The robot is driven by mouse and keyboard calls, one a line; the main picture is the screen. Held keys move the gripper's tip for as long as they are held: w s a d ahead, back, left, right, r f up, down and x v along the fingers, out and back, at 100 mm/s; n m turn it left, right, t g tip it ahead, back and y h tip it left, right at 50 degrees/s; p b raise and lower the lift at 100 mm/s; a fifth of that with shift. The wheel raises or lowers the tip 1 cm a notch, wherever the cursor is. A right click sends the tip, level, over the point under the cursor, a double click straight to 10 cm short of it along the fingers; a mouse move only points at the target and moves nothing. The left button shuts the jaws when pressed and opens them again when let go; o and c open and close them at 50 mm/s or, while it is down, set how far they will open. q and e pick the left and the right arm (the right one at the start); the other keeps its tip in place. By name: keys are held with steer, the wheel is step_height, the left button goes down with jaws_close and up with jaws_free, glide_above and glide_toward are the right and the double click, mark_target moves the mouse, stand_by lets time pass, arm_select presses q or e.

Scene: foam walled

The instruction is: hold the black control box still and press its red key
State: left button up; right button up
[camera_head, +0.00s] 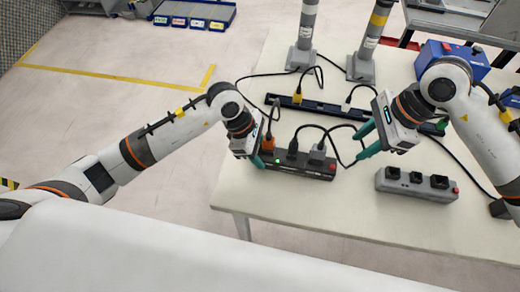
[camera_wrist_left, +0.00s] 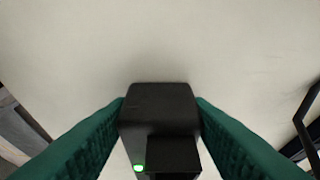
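The black control box (camera_head: 300,168) lies on the table, with its red key (camera_head: 332,165) at the right end and orange, black and grey plugs in its top. My left gripper (camera_head: 264,160) is at its left end. In the left wrist view the green fingers lie against both sides of the black control box (camera_wrist_left: 160,103), and a green light shows on it. My right gripper (camera_head: 362,142) is open and empty, above and to the right of the red key, with its fingers pointing left.
A grey box (camera_head: 415,185) with black sockets and a red button lies to the right. Black cables loop between the grippers. A long black strip (camera_head: 325,107), two grey posts (camera_head: 305,35) and a blue box (camera_head: 452,58) stand behind. The front of the table (camera_head: 290,205) is clear.

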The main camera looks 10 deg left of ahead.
jaws_close()
stand_by(1.6)
